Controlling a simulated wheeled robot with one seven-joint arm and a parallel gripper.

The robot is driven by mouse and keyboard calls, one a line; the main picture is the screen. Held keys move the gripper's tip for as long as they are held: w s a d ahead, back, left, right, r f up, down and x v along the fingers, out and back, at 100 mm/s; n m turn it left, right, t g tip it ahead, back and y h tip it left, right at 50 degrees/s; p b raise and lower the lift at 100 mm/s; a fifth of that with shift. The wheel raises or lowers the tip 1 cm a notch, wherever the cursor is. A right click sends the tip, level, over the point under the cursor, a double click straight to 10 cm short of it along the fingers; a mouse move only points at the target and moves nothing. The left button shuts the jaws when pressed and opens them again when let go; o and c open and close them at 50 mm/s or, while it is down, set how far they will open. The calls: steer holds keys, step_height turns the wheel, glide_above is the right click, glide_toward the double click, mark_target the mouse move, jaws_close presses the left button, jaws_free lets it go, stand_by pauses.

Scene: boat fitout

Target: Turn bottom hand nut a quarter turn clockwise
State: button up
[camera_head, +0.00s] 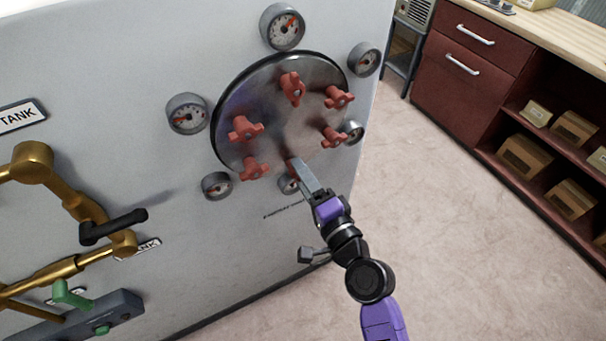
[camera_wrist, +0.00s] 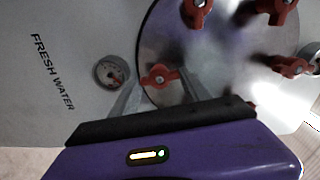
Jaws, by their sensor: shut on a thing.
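The round metal cover plate (camera_head: 305,125) on the white tank wall carries several red hand nuts in a ring. The bottom hand nut (camera_head: 289,166) is mostly hidden behind my gripper (camera_head: 298,167) in the head view. In the wrist view the bottom hand nut (camera_wrist: 158,76) shows as a red winged knob with a pale centre, its wings lying roughly level in the picture. My gripper (camera_wrist: 158,88) has one finger on each side of this nut and is shut on it. The exact contact on the wings is hard to see.
Gauges ring the plate; one gauge (camera_head: 289,184) sits just below the bottom nut, and another (camera_head: 217,185) is at lower left. Brass pipes with a black lever (camera_head: 113,226) stand at the left. Red cabinets (camera_head: 470,70) stand at the right, with clear floor between.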

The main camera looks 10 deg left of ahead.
steer(key=shift+m, duration=0.9)
steer(key=shift+d, duration=0.1)
steer(key=shift+f, duration=0.1)
steer(key=o, duration=1.4)
steer(key=b+v, duration=0.1)
steer(key=v, duration=0.6)
steer(key=shift+s+d, duration=0.2)
steer(key=shift+s, duration=0.15)
